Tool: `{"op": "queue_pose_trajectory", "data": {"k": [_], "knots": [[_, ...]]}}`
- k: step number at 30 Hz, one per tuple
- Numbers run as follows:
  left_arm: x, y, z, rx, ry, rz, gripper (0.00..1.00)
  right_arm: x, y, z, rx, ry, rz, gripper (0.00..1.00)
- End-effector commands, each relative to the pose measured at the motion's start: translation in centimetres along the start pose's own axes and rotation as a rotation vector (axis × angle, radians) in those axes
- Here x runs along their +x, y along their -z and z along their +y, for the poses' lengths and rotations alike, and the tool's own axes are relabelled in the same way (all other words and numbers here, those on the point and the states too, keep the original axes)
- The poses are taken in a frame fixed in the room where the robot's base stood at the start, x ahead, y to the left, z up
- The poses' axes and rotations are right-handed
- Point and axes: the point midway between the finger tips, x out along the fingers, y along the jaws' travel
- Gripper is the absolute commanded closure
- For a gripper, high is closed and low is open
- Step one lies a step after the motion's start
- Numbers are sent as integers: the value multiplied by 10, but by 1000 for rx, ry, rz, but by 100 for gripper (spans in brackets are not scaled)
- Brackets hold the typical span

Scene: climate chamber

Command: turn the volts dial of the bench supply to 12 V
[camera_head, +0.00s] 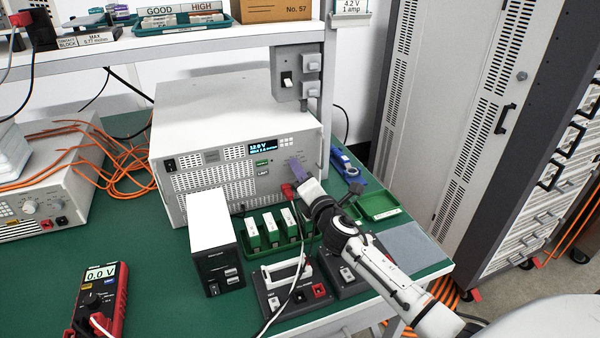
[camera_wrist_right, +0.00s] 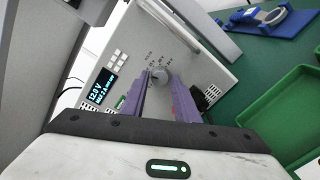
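The bench supply (camera_head: 215,130) is a large pale grey box on the green bench. Its small dark display (camera_head: 263,146) reads 12.0 V; the display also shows in the right wrist view (camera_wrist_right: 101,87), with a smaller second line. The volts dial (camera_wrist_right: 160,77) is a round grey knob with markings around it, right of the display in the head view, where my gripper hides it. My right gripper (camera_head: 297,168) reaches the front panel. In the right wrist view its purple fingers (camera_wrist_right: 161,84) lie close on both sides of the dial, seemingly shut on it. My left gripper is out of view.
Below the panel stand a white-topped box (camera_head: 209,222), a green tray of cells (camera_head: 262,249) and black terminal blocks (camera_head: 284,285). A red multimeter (camera_head: 98,300) lies at the front left.

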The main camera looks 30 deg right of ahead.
Motion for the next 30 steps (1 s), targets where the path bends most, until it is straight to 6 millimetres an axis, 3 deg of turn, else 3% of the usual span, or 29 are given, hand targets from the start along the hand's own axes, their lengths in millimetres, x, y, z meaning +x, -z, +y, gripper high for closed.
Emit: {"op": "queue_pose_trajectory", "data": {"k": [2,14,24,30], "knots": [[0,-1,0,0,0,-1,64,0,0,0,0,1,0,59],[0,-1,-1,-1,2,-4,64,-8,0,0,-1,0,1,59],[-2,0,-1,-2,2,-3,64,-72,1,-1,-1,2,2,59],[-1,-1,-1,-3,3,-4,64,-97,0,-1,-1,1,1,59]]}}
